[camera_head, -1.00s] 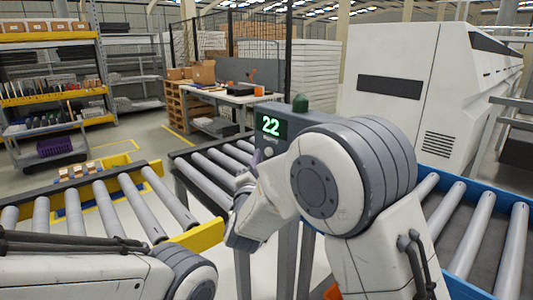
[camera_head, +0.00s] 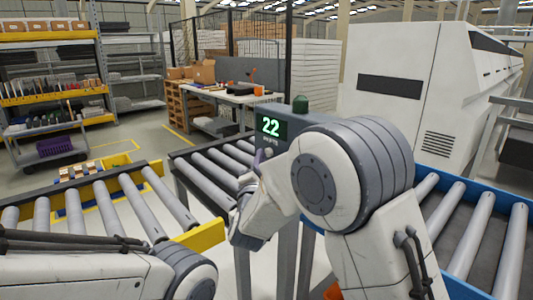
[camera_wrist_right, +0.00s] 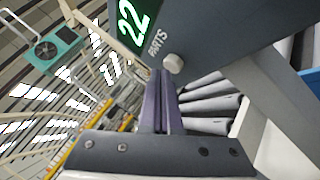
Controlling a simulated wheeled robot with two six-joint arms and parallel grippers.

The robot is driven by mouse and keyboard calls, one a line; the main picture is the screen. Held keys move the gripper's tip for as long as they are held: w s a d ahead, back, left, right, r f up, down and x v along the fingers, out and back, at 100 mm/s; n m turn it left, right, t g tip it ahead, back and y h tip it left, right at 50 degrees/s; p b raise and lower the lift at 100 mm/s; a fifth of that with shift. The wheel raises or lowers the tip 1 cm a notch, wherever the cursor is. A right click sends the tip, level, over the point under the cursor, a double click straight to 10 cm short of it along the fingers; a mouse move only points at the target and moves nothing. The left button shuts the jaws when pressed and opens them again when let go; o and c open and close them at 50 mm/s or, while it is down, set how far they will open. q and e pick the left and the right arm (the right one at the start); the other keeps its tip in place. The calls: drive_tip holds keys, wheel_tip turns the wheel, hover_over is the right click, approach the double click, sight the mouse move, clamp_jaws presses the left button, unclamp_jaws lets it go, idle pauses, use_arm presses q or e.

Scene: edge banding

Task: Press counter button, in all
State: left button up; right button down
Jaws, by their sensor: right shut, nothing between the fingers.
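The counter (camera_head: 283,120) is a grey box on a post, with a green "22" on its dark display. In the right wrist view the counter panel (camera_wrist_right: 215,30) reads "22" and "PARTS". The pale round button (camera_wrist_right: 174,63) sits on its face below the display. My right gripper (camera_wrist_right: 163,78) is shut and empty, its purple fingers side by side. The fingertips are right at the button's lower edge in that view; I cannot tell whether they touch it. In the head view the right gripper (camera_head: 262,157) is partly hidden by my arm. My left gripper is out of view.
A roller conveyor (camera_head: 215,170) runs behind the counter post. Another yellow-edged roller conveyor (camera_head: 105,205) is at left, and a blue-edged one (camera_head: 480,235) at right. A large white machine (camera_head: 400,90) stands behind at right. A workbench (camera_head: 235,97) stands further back.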

drive_tip(key=shift+w+d, duration=0.35)
drive_tip(key=shift+d, duration=0.1)
idle(0.6)
idle(0.4)
drive_tip(key=shift+s+a+p, duration=0.4)
drive_tip(key=shift+s+a, duration=0.2)
drive_tip(key=shift+a, duration=0.2)
drive_tip(key=s+a, duration=0.1)
drive_tip(key=a, duration=0.1)
drive_tip(key=s+a+p, duration=0.1)
drive_tip(key=s+a, duration=0.1)
idle(0.7)
